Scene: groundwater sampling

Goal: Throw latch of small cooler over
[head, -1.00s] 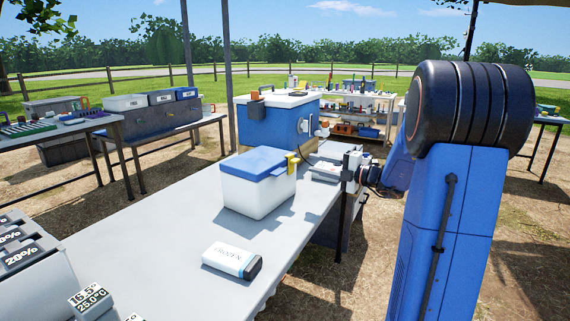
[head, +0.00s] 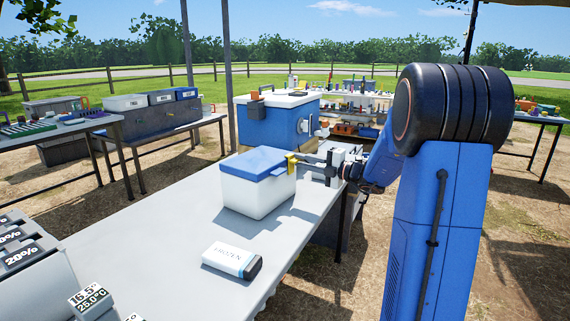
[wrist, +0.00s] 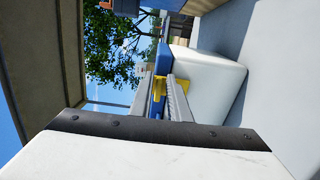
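The small cooler (head: 257,198) has a white body and a blue lid (head: 255,162), which is closed. It stands on the grey table. Its yellow latch (head: 291,161) is at the right end, by the lid edge. In the wrist view, the latch (wrist: 158,90) shows between the two grey fingers of my gripper (wrist: 161,88), with the white cooler body (wrist: 208,80) to the right. The fingers stand apart, one on each side of the latch; whether they touch it is unclear. In the head view, my gripper (head: 297,162) reaches the latch from the right.
A white pack marked "FROZEN" (head: 231,261) lies on the table (head: 150,240) in front of the cooler. A larger blue cooler (head: 275,122) stands behind. Labelled grey blocks (head: 25,255) are at the near left. The table is clear left of the cooler.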

